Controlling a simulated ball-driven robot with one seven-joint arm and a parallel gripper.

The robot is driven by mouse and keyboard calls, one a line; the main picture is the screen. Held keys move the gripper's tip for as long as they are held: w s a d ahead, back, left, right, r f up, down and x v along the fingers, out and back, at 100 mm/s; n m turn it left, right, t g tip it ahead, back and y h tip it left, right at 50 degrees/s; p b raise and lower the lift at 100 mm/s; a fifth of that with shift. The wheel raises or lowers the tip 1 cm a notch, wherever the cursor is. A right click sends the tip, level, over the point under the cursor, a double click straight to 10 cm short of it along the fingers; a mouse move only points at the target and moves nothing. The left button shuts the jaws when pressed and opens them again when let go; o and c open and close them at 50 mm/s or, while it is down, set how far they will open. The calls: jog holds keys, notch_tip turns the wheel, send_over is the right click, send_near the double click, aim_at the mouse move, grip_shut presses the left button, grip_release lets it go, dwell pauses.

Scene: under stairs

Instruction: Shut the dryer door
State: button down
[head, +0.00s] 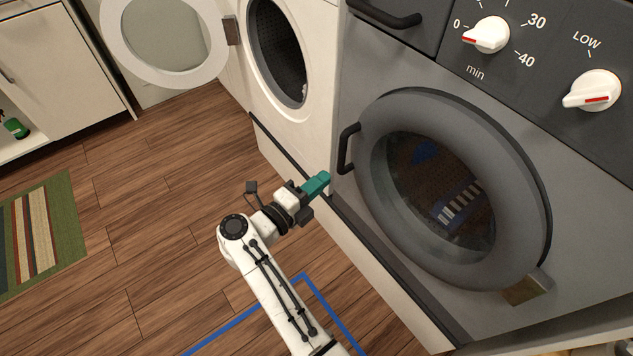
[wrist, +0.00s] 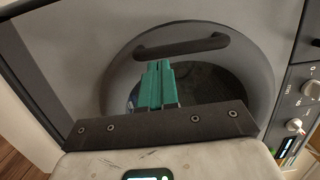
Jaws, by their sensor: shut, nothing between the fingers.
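The dryer is the grey machine on the right with dials, and its round grey door (head: 455,190) lies against or very near its front. A dark rim shows along the door's upper right edge; I cannot tell if it is fully latched. The door has a dark handle (head: 347,149) on its left side and a metal hinge (head: 526,288) at lower right. My gripper (head: 318,184), with teal fingers, is shut and empty, left of the handle and a little below it. In the wrist view, the fingers (wrist: 157,85) point at the door, near the handle (wrist: 181,46).
A white machine (head: 312,100) stands left of the dryer, with its round door (head: 113,40) swung open. A white cabinet (head: 60,70) and a striped rug (head: 40,230) are at the left. Blue tape (head: 305,277) marks the wood floor. The floor between is clear.

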jog(key=v, duration=1)
jog(key=shift+s, duration=0.3)
jog(key=shift+a, duration=0.1)
